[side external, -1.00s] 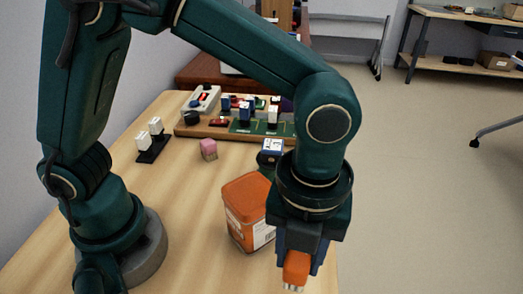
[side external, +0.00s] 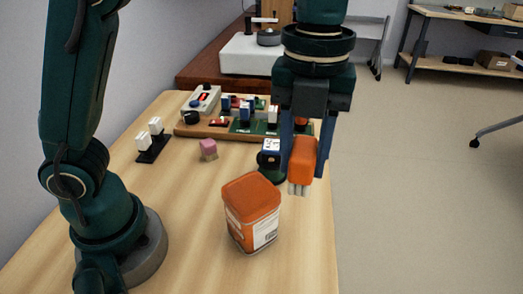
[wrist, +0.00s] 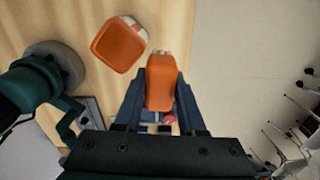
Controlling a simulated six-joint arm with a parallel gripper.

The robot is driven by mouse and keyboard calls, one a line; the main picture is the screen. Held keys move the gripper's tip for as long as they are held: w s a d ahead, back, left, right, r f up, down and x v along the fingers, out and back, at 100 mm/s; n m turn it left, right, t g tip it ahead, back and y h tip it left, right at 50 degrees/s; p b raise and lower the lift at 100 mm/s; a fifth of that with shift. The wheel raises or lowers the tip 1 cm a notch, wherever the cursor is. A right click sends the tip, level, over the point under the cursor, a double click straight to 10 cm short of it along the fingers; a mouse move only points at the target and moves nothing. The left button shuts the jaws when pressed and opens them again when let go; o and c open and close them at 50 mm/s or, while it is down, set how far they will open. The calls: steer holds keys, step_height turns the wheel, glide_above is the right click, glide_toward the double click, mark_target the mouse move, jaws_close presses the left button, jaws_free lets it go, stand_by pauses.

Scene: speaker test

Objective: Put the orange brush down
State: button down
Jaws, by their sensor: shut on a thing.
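The orange brush (side external: 302,160) has an orange body and pale bristles at its lower end. My gripper (side external: 304,165) is shut on it and holds it upright, bristles down, near the table's right edge. In the wrist view the brush (wrist: 161,84) sits between the two fingers of my gripper (wrist: 160,100). In the side view the bristles appear above the table top (side external: 190,225); the exact height is hard to tell.
An orange-lidded tin (side external: 252,212) stands in front of the brush; it also shows in the wrist view (wrist: 118,46). A pink block (side external: 208,149) and a board with several parts (side external: 200,131) lie farther back.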

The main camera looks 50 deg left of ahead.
steer(key=w+a+n, duration=0.1)
steer(key=w+a, duration=0.1)
steer(key=a, duration=0.5)
steer(key=w+a, duration=0.3)
steer(key=a, duration=0.4)
steer(key=d+f, duration=0.3)
steer(key=f, duration=0.1)
steer(key=d+f, duration=0.4)
steer(key=w+d+f, duration=0.1)
steer(key=d+f, duration=0.3)
steer(key=shift+d, duration=0.25)
steer(key=shift+d+f, duration=0.1)
steer(key=shift+f, duration=1.95)
steer(key=shift+f, duration=0.15)
steer(key=c, duration=0.5)
jaws_free()
